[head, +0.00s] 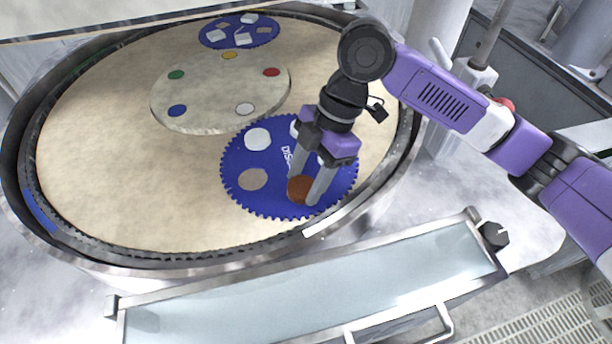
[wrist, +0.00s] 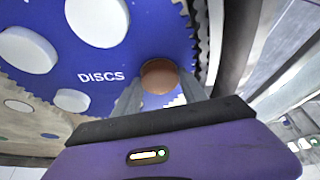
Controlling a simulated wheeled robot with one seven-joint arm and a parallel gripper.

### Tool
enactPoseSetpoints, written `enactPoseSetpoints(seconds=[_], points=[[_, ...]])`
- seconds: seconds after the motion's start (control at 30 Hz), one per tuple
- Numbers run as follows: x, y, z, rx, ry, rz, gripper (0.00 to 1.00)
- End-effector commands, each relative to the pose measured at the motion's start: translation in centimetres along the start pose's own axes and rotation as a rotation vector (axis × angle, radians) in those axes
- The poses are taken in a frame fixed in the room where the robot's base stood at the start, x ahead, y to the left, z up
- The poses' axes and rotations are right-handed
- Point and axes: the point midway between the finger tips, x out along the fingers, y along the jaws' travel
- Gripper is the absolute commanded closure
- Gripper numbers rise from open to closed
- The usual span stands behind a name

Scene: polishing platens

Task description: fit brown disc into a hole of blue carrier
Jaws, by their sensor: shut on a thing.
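The blue carrier (head: 234,160) is a toothed disc lying on the beige platen, lettered "DISCS" in the wrist view (wrist: 135,52). White discs fill some of its round holes, such as the white disc (head: 257,139) at its upper left. A beige hole (head: 252,179) at its lower left looks empty. My gripper (head: 303,198) points down over the carrier's near side, shut on the brown disc (head: 299,188). The brown disc also shows between the fingertips in the wrist view (wrist: 158,76). I cannot tell whether it touches the carrier or a hole lies under it.
A round centre plate (head: 200,95) with coloured spots stands left of the carrier. A second blue carrier (head: 212,36) with pale square pieces lies at the far side. The dark platen rim (head: 150,262) and a glass-topped tray (head: 300,291) are in front. The platen's left is clear.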

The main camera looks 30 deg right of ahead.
Motion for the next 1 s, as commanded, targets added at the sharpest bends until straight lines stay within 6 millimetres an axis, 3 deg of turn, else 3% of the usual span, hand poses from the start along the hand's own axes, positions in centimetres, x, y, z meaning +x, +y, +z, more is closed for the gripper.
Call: enactPoseSetpoints(seconds=[0.57,0.6,0.67,0.7,1.0], points=[[1.8,-0.1,0.8,0.006,-0.007,-0.009,1.0],[1.9,-0.1,0.9,0.006,-0.007,-0.01,0.44],[1.9,-0.1,0.9,0.006,-0.007,-0.011,0.33],[1.9,-0.1,0.9,0.006,-0.007,-0.011,0.29],[1.5,-0.1,0.7,0.005,-0.008,-0.011,0.29]])
